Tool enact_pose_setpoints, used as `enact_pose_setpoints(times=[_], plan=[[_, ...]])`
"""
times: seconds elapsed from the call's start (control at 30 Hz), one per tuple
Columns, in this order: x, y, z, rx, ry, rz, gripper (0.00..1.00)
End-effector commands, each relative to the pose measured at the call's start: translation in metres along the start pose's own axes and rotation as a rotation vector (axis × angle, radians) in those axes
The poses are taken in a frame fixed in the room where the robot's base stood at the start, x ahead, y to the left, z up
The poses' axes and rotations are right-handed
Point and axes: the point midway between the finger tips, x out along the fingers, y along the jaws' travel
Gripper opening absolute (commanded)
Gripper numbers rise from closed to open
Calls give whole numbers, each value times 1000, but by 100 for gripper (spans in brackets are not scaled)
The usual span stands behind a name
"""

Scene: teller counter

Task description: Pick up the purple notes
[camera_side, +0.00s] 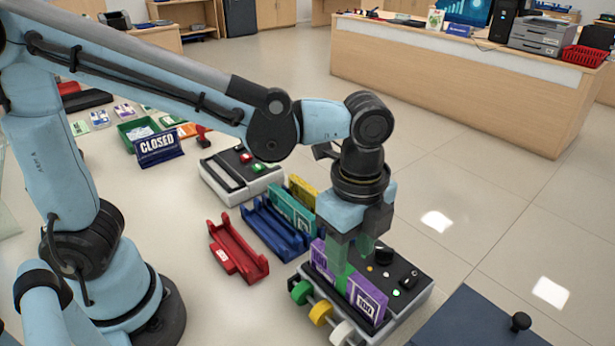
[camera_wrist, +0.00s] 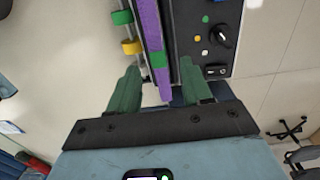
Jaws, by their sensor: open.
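The purple notes (camera_side: 369,298) stand on edge in the slot of a black and grey machine (camera_side: 416,287), with a green band around their middle and "100" on the near end. In the wrist view the purple notes (camera_wrist: 149,30) are a narrow strip running up the picture. My gripper (camera_side: 352,257) points down over them, open, with green fingers. In the wrist view my gripper (camera_wrist: 160,68) has one finger on each side of the strip, near the green band. Whether either finger touches the notes I cannot tell.
Green, yellow and white rollers (camera_side: 320,313) line the machine's near side. A red tray (camera_side: 238,250) looks empty. Another machine (camera_side: 238,172) and a CLOSED sign (camera_side: 158,147) stand farther back.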

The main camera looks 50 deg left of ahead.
Motion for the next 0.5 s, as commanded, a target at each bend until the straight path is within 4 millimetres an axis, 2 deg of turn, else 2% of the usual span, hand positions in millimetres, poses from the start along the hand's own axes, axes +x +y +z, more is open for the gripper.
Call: enact_pose_setpoints(times=[0.3, 0.5], plan=[[36, 2, 2, -1, 0, 0, 49], [48, 2, 2, -1, 0, 0, 49]])
